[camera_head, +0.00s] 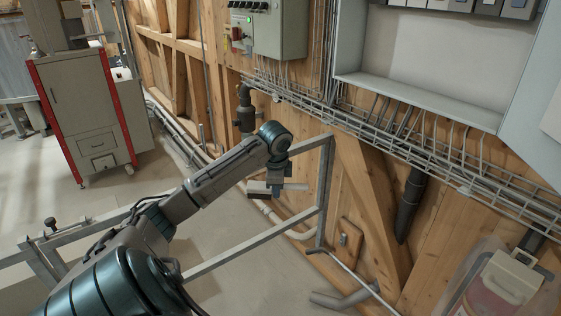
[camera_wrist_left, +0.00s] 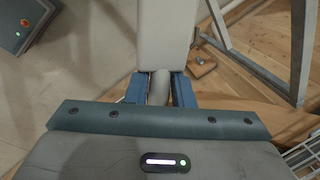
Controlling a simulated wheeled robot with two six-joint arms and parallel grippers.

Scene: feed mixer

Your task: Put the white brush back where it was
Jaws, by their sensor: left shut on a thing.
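The white brush is in my left gripper; its broad white part (camera_wrist_left: 165,36) fills the top middle of the left wrist view. Its short grey handle (camera_wrist_left: 159,88) is between the two blue fingers of my left gripper (camera_wrist_left: 159,92), which is shut on it. In the head view my left gripper (camera_head: 278,187) points down, in front of the grey metal frame and the wooden wall. A pale part of the brush (camera_head: 258,188) shows beside the fingers there. The brush is held clear of the floor. My right gripper is in neither view.
A grey metal frame (camera_head: 324,190) stands close behind my left gripper. A wire cable tray (camera_head: 400,148) runs along the wooden wall. A grey control box (camera_head: 268,30) hangs above. A red-and-grey cabinet (camera_head: 90,110) stands at the left. A pale container (camera_head: 510,280) is at lower right.

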